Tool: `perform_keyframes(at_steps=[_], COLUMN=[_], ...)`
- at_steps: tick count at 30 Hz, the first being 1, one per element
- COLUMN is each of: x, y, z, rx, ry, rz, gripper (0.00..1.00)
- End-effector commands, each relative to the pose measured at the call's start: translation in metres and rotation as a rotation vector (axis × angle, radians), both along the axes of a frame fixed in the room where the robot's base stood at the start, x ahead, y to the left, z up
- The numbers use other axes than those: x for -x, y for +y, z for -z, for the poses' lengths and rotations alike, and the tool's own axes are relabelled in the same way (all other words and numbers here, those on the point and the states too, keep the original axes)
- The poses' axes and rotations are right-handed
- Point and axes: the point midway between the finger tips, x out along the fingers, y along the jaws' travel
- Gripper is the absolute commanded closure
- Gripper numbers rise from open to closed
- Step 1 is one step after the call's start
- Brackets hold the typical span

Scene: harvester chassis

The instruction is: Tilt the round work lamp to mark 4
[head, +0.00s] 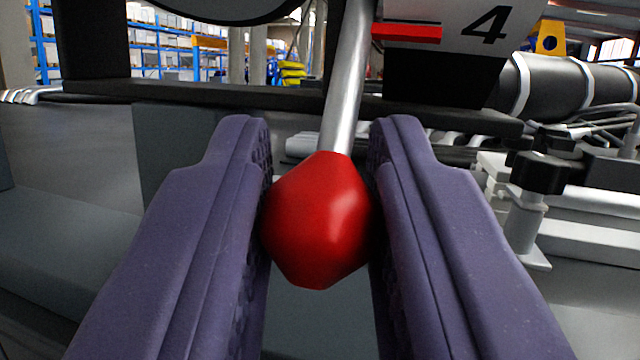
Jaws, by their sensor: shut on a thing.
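A red faceted knob (318,220) sits on the lower end of a slanted silver rod (350,80). My gripper (318,180) is shut on the red knob, with a purple finger on each side of it. The rod rises from the knob, leaning slightly right, to a white scale plate (460,18) at the top. The plate carries a black number 4 and a red bar (407,32) to its left, just right of the rod. The round black edge of the lamp (220,8) shows at the top; the rest of it is out of view.
A dark horizontal ledge (200,95) runs behind the rod. A dark cylinder with white bands (560,85) lies at the right. Below it are a black knob (538,172) and pale metal parts. Blue shelving (165,50) stands far back at the left.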

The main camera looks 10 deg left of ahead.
Motion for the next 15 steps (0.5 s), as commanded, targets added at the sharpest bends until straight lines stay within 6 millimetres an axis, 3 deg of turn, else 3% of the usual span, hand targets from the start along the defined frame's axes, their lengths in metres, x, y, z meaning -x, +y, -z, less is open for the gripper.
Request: perform_keyframes(at_steps=[1,2,4,15], x=[0.0002,0.0002,0.0003,0.0074], y=[0.0,0.0,0.0,-0.0019], z=[-0.0009,-0.0009,-0.0008,0.0023], rx=[0.0,0.0,0.0,0.0], ry=[-0.002,-0.002,-0.001,-0.002], rz=[0.0,0.0,0.0,0.0], gripper=[1.0,0.65,0.49,0.49])
